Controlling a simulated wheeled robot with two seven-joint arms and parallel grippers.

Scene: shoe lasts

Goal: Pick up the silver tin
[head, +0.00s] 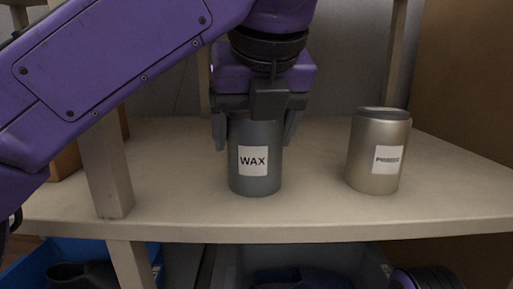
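The silver tin (377,153) stands upright on the wooden shelf, right of centre, with a white label whose print is too blurred to read. Nothing touches it. A dark grey-blue tin labelled WAX (256,178) stands upright to its left. My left gripper (254,142) is over the WAX tin from above, one finger on each side of it. The fingers are spread wide, and I cannot tell for sure whether they touch its sides. The top of the WAX tin is hidden behind the gripper. My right gripper is not in view.
The shelf board (320,215) is clear between the two tins and in front of them. A wooden post (105,170) stands at the front left, with an orange-brown box behind it. A blue bin (30,265) and a grey bin (330,260) holding dark objects are below.

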